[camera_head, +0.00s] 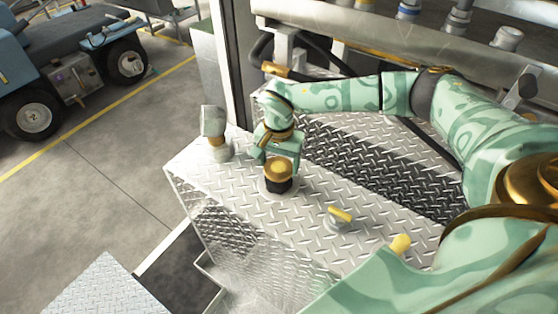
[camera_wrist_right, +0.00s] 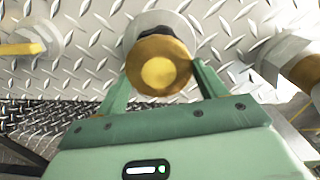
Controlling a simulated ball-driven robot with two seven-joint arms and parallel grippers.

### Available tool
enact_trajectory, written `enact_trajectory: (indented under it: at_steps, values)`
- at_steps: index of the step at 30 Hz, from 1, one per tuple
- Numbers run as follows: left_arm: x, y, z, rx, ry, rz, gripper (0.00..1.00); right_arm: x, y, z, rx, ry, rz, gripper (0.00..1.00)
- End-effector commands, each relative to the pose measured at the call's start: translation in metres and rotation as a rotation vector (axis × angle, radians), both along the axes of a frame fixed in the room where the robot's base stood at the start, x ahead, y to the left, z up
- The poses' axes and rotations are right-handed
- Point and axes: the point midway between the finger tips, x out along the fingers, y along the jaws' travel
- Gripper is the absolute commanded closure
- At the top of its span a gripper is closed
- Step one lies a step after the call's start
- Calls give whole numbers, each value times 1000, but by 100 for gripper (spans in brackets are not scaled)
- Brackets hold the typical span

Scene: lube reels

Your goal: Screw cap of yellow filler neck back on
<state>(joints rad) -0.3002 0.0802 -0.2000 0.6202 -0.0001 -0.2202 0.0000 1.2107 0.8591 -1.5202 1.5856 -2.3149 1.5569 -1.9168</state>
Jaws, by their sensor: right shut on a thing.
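The cap (camera_head: 278,167) is brass-coloured with a yellow disc in its middle. It sits over the dark, short filler neck (camera_head: 278,184), which rises from a round pale base on the metal deck. My left gripper is out of view.
A grey fitting (camera_head: 214,130) stands left of the neck on the tread-plate deck (camera_head: 240,190). A valve with a yellow handle (camera_head: 340,215) is to the right. Another yellow tip (camera_head: 401,243) shows near my arm. The deck's edge drops off at the left.

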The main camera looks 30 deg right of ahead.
Motion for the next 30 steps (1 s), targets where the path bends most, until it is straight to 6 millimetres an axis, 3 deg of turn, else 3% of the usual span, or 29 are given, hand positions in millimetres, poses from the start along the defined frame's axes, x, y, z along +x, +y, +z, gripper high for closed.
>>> enact_trajectory:
  at_steps: [30]
  values:
    - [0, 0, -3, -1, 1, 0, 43, 0, 0, -11, 1, -1, 0, 55]
